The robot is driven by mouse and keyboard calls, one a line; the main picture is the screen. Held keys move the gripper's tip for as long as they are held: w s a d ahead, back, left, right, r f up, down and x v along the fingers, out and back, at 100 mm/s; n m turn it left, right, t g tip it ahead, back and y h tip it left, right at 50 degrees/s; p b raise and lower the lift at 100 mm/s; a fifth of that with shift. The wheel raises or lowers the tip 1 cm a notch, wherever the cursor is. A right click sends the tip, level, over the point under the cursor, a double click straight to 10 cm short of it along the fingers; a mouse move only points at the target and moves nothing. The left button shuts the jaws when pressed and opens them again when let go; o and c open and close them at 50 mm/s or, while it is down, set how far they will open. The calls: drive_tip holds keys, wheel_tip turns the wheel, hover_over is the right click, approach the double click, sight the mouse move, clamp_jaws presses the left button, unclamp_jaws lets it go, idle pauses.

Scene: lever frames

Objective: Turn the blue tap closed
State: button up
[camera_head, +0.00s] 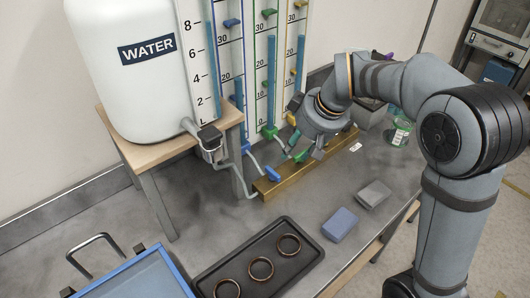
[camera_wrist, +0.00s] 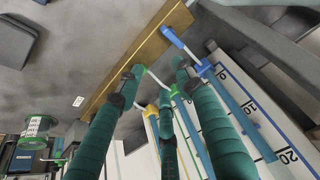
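The blue tap (camera_head: 272,174) has its blue lever at the front left end of the brass bar, left of my gripper. In the wrist view its lever (camera_wrist: 172,38) shows at the top, beyond my right-hand fingertip and apart from it. My gripper (camera_head: 306,146) is low over the bar near the green tap (camera_head: 303,155).
The brass bar (camera_head: 325,155) runs along the gauge board with its coloured tubes. A white water tank (camera_head: 125,70) stands on a wooden stand at left. A black tray with rings (camera_head: 205,280), a blue block (camera_head: 339,224) and a grey block (camera_head: 374,193) lie in front.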

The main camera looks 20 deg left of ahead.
sight(274, 171)
drive_tip(key=shift+n, duration=0.4)
drive_tip(key=a+f, duration=0.1)
drive_tip(key=f, duration=0.2)
drive_tip(key=a+f, duration=0.2)
drive_tip(key=f, duration=0.1)
drive_tip(key=a+f, duration=0.2)
drive_tip(key=shift+s+f+p, duration=0.3)
drive_tip(key=shift+s+f, duration=0.1)
clamp_jaws()
